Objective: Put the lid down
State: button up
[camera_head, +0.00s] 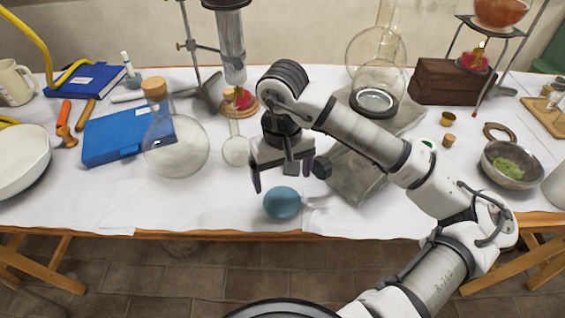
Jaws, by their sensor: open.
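My gripper (283,179) is open, pointing down over the front middle of the table, with nothing visible between its fingers. A rounded teal-blue object (282,203) lies on the table just below the fingertips, near the front edge. A gap shows between it and the fingers. I cannot tell for sure whether it is the lid. A small dark knob-like piece (322,166) shows beside the right finger; I cannot tell if it is part of my gripper. No other clear lid shows.
A round corked flask (176,150), a smaller flask (236,150) and a blue case (110,137) stand left of my gripper. A grey sheet (355,180) lies to the right, partly behind my arm. A bowl (511,164) stands far right. The front left cloth is clear.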

jog(key=shift+r, duration=2.15)
